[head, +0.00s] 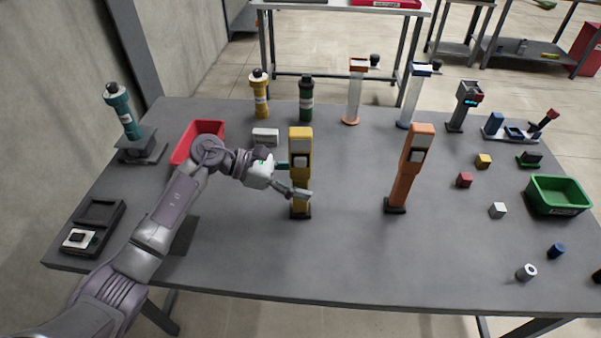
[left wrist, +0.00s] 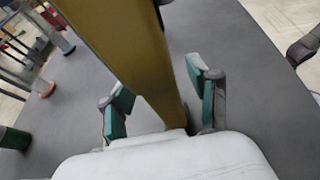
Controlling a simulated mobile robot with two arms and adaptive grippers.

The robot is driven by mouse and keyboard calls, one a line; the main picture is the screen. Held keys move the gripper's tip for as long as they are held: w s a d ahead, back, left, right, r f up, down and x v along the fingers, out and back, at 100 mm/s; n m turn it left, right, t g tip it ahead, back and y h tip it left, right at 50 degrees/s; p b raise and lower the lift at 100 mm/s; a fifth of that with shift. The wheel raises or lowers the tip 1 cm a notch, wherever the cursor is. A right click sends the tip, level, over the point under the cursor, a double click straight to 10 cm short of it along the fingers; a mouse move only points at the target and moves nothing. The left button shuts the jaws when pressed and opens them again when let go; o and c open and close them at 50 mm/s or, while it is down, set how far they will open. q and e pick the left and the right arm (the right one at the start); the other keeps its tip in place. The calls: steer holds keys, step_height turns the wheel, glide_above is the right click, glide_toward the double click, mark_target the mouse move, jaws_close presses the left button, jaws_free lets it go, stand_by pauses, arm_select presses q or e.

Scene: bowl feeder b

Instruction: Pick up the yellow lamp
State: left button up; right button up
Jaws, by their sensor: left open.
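The yellow lamp (head: 301,145) stands upright on a dark base near the middle of the table. In the left wrist view, its yellow body (left wrist: 135,50) passes between the two fingers. My left gripper (head: 296,178) is open at the lamp's middle, with one finger on each side of the post. The left wrist view shows the green-padded fingers (left wrist: 162,88) spread, with a gap beside the right finger; I cannot tell if the left finger touches.
An orange lamp (head: 407,170) stands to the right. A red bin (head: 183,148) and a white block (head: 265,136) lie near my left arm. Yellow and green bottles (head: 306,100) stand behind. A green bin (head: 558,195) and small cubes are at the right. The front middle is clear.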

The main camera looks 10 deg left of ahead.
mark_target(300, 169)
arm_select(q)
jaws_close()
steer(key=shift+r, duration=0.1)
stand_by(0.3)
steer(key=shift+a+r, duration=0.1)
steer(key=shift+r, duration=0.5)
step_height(300, 169, up, 3)
steer(key=shift+f+b, duration=0.2)
steer(key=shift+b, duration=0.4)
steer(key=s+d+r+b, duration=0.1)
steer(key=s+d+r, duration=0.4)
steer(key=d, duration=0.5)
step_height(300, 169, up, 2)
steer(key=shift+d+r, duration=0.1)
steer(key=shift+d, duration=0.25)
steer(key=shift+a, duration=0.1)
